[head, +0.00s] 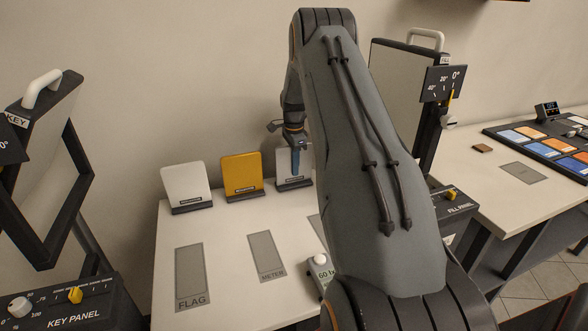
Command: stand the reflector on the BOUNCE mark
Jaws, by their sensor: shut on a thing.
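Three upright boards in dark bases stand along the back of the white table: a white one (187,184) at left, a yellow one (242,174) in the middle and a pale one (282,168) at right. Their labels are too small to read, so I cannot tell by name which is the reflector. My gripper (295,166) points down at the pale right board and is shut on its upper part. That board's base appears at table level; I cannot tell if it touches. No BOUNCE label is readable. A grey mark (317,226) is mostly hidden behind my arm.
FLAG (189,275) and METER (266,255) marks lie bare on the table (228,226). A meter (319,270) stands partly behind my arm. Key panel (45,165) stands left, fill panel (398,95) right. A side table (477,180) holds a swatch board (540,145).

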